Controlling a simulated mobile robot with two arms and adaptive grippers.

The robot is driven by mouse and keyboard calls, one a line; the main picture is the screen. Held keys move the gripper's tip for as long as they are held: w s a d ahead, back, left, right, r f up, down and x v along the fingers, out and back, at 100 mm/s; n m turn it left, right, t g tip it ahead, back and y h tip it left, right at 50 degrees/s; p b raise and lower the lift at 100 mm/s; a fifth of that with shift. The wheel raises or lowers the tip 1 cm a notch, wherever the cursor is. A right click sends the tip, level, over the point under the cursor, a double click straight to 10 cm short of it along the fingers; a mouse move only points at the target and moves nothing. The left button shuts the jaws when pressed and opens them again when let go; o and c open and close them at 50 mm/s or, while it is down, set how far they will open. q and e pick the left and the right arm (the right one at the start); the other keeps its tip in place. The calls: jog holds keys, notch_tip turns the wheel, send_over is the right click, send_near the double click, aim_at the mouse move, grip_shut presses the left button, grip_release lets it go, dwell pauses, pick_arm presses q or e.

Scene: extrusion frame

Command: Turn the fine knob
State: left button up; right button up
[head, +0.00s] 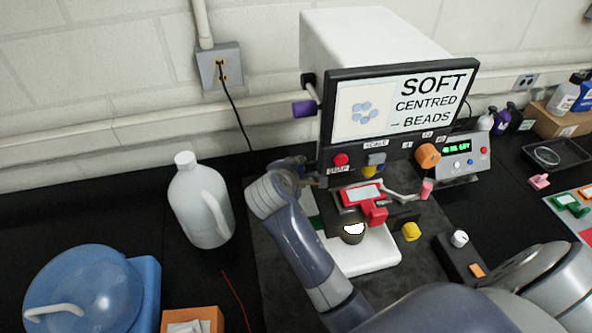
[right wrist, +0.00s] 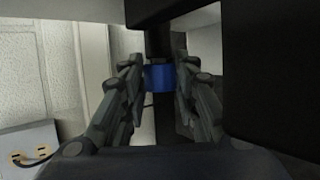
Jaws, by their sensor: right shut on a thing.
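In the right wrist view, my right gripper (right wrist: 160,78) has its two fingers on either side of a blue knob (right wrist: 159,77) and is shut on it. The knob sits on a dark upright part of the instrument. In the head view, my right gripper (head: 312,178) is at the left side of the instrument, below the screen (head: 400,103). The blue knob cannot be made out there. A purple knob (head: 303,108) sticks out higher on the instrument's left, apart from the gripper. No readable label shows which knob is the fine one. My left gripper is not in view.
A white stage base (head: 370,255) with a red clip (head: 365,198) is right of my forearm. An orange knob (head: 427,155) and a control box (head: 460,157) are right.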

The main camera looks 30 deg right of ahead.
jog(key=shift+f, duration=0.1)
dwell(0.3)
jog(key=o, duration=1.1)
jog(key=shift+d, duration=0.15)
jog(key=shift+c, duration=0.2)
jog(key=v, duration=0.7)
jog(key=shift+s, duration=0.1)
